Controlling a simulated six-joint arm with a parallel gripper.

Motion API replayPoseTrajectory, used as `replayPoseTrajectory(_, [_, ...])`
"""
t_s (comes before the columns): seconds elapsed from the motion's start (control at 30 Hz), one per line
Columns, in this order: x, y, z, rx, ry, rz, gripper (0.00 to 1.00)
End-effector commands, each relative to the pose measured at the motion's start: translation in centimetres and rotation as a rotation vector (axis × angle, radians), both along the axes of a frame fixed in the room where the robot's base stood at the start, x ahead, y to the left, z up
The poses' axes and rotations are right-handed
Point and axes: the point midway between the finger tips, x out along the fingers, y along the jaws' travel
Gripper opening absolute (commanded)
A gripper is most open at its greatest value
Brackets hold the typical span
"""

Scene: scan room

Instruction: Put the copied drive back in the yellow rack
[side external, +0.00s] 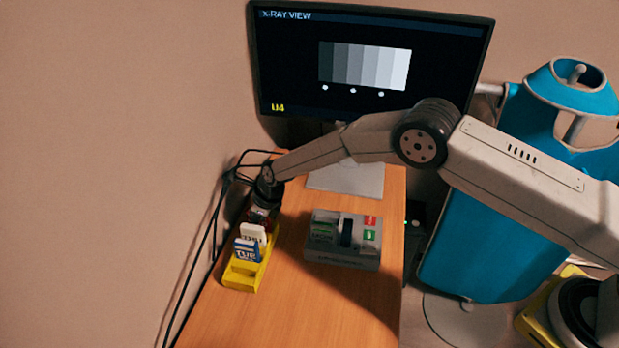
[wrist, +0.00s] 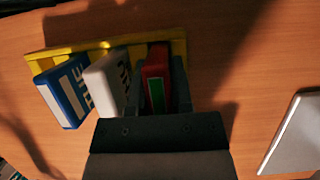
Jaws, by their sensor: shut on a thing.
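The yellow rack (side external: 240,279) stands near the left edge of the desk. A blue drive (side external: 246,250) marked TUE and a white drive (side external: 254,233) stand upright in it, side by side. The wrist view also shows the rack (wrist: 62,48), the blue drive (wrist: 62,97) and the white drive (wrist: 106,80). My gripper (wrist: 155,85) is shut on a red drive (wrist: 156,68) with a green label, beside the white drive at the rack's end. I cannot tell whether the red drive is seated. In the side view my gripper (side external: 262,214) hides most of it.
A grey device (side external: 342,258) with a dark slot and red and green labels sits right of the rack. Behind it a monitor (side external: 370,60) reads X-RAY VIEW. Black cables (side external: 212,240) run along the desk's left edge. The desk front (side external: 290,310) is clear.

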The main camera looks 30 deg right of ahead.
Motion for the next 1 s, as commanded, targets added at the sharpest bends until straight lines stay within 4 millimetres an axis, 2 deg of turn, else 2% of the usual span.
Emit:
replayPoseTrajectory(0.27, [0.04,0.01,-0.25,0.000,-0.001,0.000,0.00])
replayPoseTrajectory(0.3, [0.04,0.01,-0.25,0.001,-0.002,0.000,0.32])
replayPoseTrajectory(0.37, [0.05,0.02,-0.24,0.001,-0.002,0.000,0.52])
replayPoseTrajectory(0.4, [0.04,0.01,-0.24,0.000,-0.001,0.000,0.64])
replayPoseTrajectory(0.43, [0.04,0.01,-0.24,0.000,-0.001,0.000,0.67])
replayPoseTrajectory(0.63, [0.02,0.00,-0.27,0.001,-0.001,0.000,0.67])
replayPoseTrajectory(0.67, [-0.02,-0.01,-0.32,-0.001,0.001,0.000,0.77])
replayPoseTrajectory(0.7, [-0.03,-0.01,-0.33,-0.001,0.001,0.000,0.79])
replayPoseTrajectory(1.0, [-0.02,0.00,-0.28,0.000,0.000,0.000,0.79])
